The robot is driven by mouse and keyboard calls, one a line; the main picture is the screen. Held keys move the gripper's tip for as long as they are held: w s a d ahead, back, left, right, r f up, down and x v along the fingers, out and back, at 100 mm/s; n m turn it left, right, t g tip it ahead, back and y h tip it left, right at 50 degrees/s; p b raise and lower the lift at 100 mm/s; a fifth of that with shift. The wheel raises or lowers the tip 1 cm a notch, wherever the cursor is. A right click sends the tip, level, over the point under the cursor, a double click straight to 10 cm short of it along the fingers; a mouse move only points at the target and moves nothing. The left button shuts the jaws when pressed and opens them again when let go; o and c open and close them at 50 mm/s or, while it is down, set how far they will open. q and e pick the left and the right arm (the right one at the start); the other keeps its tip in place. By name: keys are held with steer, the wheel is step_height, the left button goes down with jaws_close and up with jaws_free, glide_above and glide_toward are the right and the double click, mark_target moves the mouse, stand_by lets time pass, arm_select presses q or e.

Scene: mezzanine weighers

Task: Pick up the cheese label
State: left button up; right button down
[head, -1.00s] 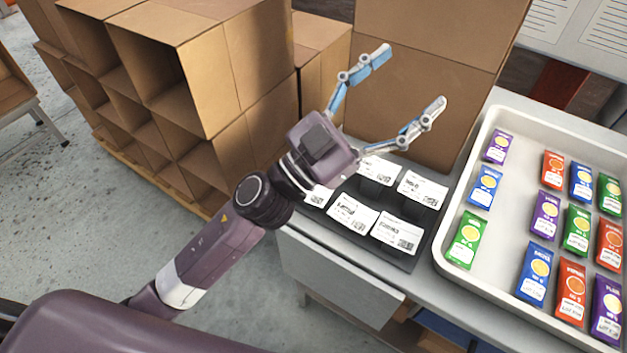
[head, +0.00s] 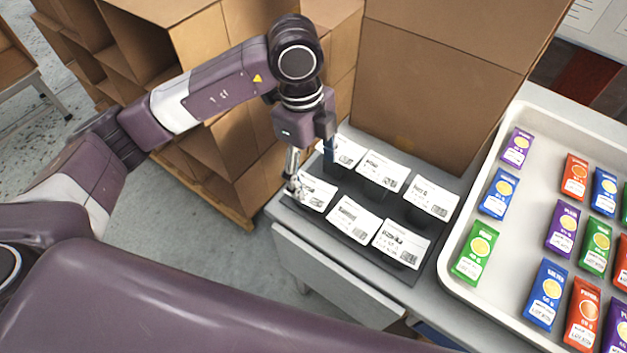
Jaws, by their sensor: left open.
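Several white printed labels stand in two rows on a dark holder (head: 338,221) on the grey table. The front row has a left label (head: 317,193), a middle label (head: 354,219) and a right label (head: 401,242). The back row has a left label (head: 346,152), a middle label (head: 383,170) and a right label (head: 431,198). The print is too small to tell which is the cheese label. My left gripper (head: 312,176) points down, open, at the holder's left end, close to the front-left label. Whether it touches that label is unclear. My right gripper is not in view.
A white tray (head: 456,287) with several coloured packets stands on the right of the table. A large cardboard box (head: 440,85) stands right behind the labels. Stacked open cartons (head: 185,40) are on the left beyond the table edge.

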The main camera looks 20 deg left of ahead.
mark_target(302, 180)
arm_select(q)
steer(key=a, duration=0.1)
steer(key=w+a+y, duration=0.1)
steer(key=a, duration=0.1)
steer(key=shift+f+n, duration=0.2)
steer(key=shift+n, duration=0.2)
steer(key=f+p, duration=0.1)
steer(key=f, duration=0.1)
steer(key=f+p, duration=0.1)
steer(key=f, duration=0.1)
steer(key=w+f+p, duration=0.1)
steer(key=f, duration=0.1)
steer(key=shift+f, duration=0.35)
steer(key=shift+f+b, duration=0.3)
steer(key=shift+b, duration=0.05)
steer(key=c, duration=0.8)
